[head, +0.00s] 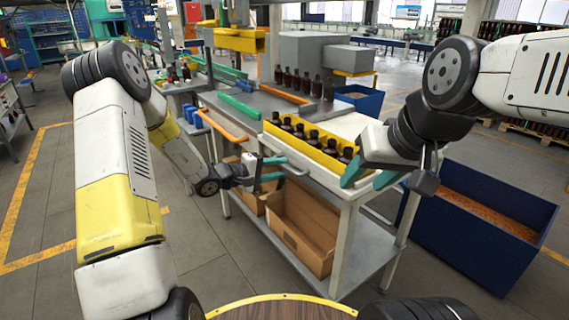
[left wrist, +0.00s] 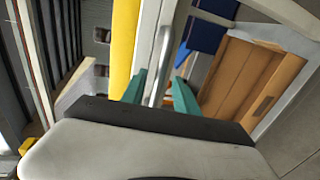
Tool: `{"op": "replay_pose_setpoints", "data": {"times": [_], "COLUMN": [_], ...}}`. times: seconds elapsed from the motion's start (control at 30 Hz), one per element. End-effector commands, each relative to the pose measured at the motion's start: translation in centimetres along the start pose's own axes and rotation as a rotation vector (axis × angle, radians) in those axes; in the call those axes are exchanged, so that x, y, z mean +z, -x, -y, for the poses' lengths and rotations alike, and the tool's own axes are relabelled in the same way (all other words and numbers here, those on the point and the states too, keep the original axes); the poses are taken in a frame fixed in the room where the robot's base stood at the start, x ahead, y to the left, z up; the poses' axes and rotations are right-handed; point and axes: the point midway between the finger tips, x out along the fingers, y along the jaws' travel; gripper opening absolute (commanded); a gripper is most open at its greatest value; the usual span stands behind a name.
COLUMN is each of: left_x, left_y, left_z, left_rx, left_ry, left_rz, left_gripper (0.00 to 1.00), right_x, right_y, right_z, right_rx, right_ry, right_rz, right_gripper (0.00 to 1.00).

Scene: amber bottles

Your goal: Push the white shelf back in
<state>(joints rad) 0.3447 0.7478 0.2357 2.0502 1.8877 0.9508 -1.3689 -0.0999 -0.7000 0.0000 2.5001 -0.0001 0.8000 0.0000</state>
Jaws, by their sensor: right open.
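The white shelf (head: 350,125) is the pale top of the work table and carries a yellow bin (head: 308,148) of amber bottles (head: 312,139). A metal handle (head: 297,170) sits on its near edge; it also shows in the left wrist view (left wrist: 161,58). My left gripper (head: 272,169) is at this handle. In the left wrist view its teal fingers stand apart on either side of the bar, with gaps showing. My right gripper (head: 369,177) is open at the shelf's near right corner, with nothing seen between its fingers; its exact contact is unclear.
Cardboard boxes (head: 303,232) stand on the table's lower level. A blue crate (head: 475,229) is on the floor to the right. An orange bar (head: 222,128) and blue parts (head: 189,114) lie left of the yellow bin. More bottles (head: 303,82) stand behind.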

Motion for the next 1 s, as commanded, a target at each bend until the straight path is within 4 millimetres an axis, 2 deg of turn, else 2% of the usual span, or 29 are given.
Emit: {"op": "replay_pose_setpoints", "data": {"times": [0.03, 0.2, 0.53, 0.57, 0.73, 1.0], "left_x": [0.1, 0.1, 0.1, 0.1, 0.1, 0.1], "left_y": [-0.9, -2.7, -3.2, -3.2, -3.2, -3.2], "left_z": [0.0, 0.0, 0.0, 0.0, 0.0, 0.0], "left_rx": [0.0, 0.0, -0.001, -0.001, -0.001, -0.001], "left_ry": [0.001, 0.0, 0.0, 0.0, 0.0, 0.0], "left_rz": [0.003, 0.002, 0.001, 0.001, 0.001, 0.001], "left_gripper": [0.36, 0.36, 0.36, 0.34, 0.01, 0.0], "right_x": [0.0, 0.0, 0.0, 0.0, 0.0, 0.0], "right_y": [0.0, 0.0, 0.0, 0.0, 0.0, 0.0], "right_z": [0.0, 0.0, 0.0, 0.0, 0.0, 0.0], "right_rx": [0.0, 0.0, 0.0, 0.0, 0.0, 0.0], "right_ry": [0.0, 0.0, 0.0, 0.0, 0.0, 0.0], "right_rz": [0.0, 0.0, 0.0, 0.0, 0.0, 0.0], "right_gripper": [0.49, 0.49, 0.49, 0.49, 0.49, 0.49]}}
